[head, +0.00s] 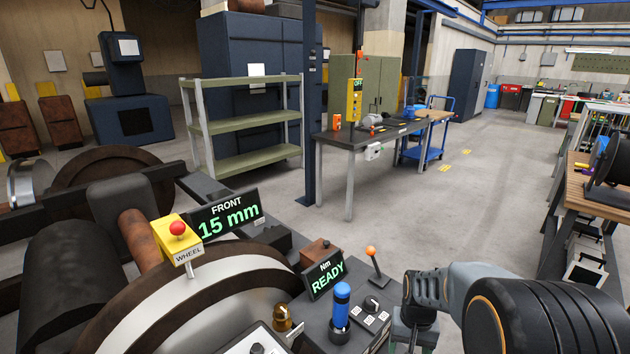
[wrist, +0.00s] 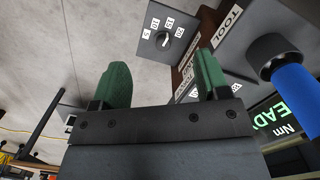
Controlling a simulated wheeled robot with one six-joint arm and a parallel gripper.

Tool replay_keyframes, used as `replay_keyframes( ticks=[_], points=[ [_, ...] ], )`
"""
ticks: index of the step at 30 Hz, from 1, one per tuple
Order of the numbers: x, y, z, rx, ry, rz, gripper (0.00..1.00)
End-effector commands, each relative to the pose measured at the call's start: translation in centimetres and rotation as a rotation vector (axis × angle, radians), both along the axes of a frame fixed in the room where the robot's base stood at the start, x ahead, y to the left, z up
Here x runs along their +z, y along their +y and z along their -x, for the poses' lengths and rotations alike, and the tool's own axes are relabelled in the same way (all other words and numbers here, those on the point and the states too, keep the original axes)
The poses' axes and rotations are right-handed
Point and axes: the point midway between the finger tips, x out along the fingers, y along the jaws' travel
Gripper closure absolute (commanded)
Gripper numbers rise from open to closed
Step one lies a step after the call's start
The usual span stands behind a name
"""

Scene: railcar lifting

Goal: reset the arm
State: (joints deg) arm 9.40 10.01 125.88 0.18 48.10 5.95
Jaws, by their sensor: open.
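My gripper (wrist: 163,78) shows in the wrist view with its two green fingers apart and nothing between them. Beyond the fingertips is a black dial (wrist: 168,38) on a small numbered plate; the gap between them I cannot judge. In the head view my arm (head: 540,310) reaches in from the lower right, and its wrist end hangs at the right side of the control console, near a lever with an orange ball (head: 371,252). The fingertips are hard to make out there. A blue-handled tool (head: 342,292) stands upright on the console; its blue handle (wrist: 297,90) shows right of my gripper in the wrist view.
A "READY" display (head: 327,281), a yellow box with a red button (head: 178,240) and a "FRONT 15 mm" display (head: 226,214) stand near the large wheel (head: 200,300). A workbench (head: 375,133) stands farther back. A wooden-topped bench (head: 590,185) is at right. Open floor lies between.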

Motion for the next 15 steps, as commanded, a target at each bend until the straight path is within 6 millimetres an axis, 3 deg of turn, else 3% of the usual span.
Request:
replay_keyframes(
  ticks=[1, 6, 10, 15],
  points=[
    [3.6, 0.8, 1.3, 0.045, -0.031, 0.003, 0.31],
    [10.7, 3.0, 5.4, 0.167, -0.127, 0.014, 0.31],
    [14.6, 4.2, 7.6, 0.22, -0.21, 0.025, 0.31],
    [18.3, 5.1, 9.0, 0.253, -0.311, 0.036, 0.31]
  ],
)
